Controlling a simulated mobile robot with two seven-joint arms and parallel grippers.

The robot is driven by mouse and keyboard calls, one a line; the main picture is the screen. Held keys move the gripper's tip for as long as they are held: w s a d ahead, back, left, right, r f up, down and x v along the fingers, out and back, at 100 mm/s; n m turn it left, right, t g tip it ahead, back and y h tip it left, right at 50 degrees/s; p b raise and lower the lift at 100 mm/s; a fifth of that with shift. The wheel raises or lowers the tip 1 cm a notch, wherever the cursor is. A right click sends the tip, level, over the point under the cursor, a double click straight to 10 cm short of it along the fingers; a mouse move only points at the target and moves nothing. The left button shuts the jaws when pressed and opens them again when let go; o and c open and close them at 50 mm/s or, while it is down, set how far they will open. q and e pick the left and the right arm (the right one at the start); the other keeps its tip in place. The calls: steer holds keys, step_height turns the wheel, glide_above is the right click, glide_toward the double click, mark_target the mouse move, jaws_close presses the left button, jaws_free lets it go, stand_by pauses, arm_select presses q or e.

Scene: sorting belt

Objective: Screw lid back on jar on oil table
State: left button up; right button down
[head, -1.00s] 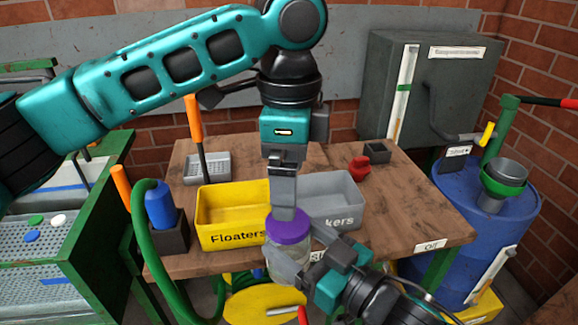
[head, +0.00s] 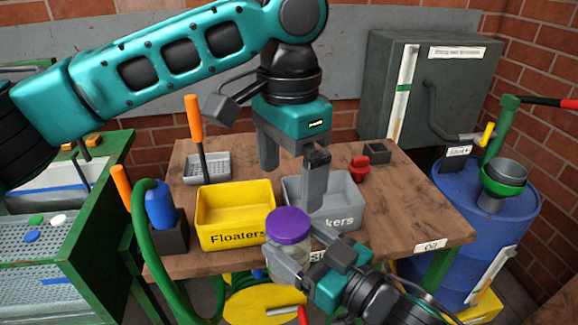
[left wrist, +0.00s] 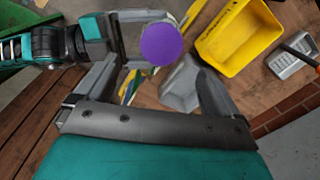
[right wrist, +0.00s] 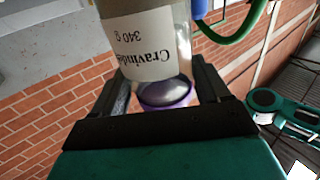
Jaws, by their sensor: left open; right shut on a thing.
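The clear glass jar (head: 288,263) has the purple lid (head: 288,226) sitting on its mouth. My right gripper (head: 300,259) is shut around the jar's body. The right wrist view shows the jar's white label (right wrist: 138,45) between the fingers, with the purple lid (right wrist: 166,93) on its end. My left gripper (head: 291,188) is open and empty above and behind the lid, apart from it. The left wrist view shows the lid's round top (left wrist: 161,44) beyond the open fingers. How tightly the lid sits cannot be told.
A yellow Floaters bin (head: 236,240) and a grey bin (head: 345,222) stand on the wooden oil table (head: 415,205) behind the jar. A blue bottle (head: 159,205) in a dark holder and a green hose are at left. A blue drum (head: 455,215) with funnel stands right.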

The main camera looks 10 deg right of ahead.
mark_target(289, 222)
arm_select(q)
step_height(289, 222, down, 8)
steer(key=shift+r, duration=0.15)
stand_by(0.4)
steer(key=shift+s+d, duration=0.1)
steer(key=c, duration=1.2)
steer(key=o, duration=1.3)
steer(key=shift+r, duration=0.1)
step_height(289, 222, up, 12)
steer(key=shift+f, duration=0.1)
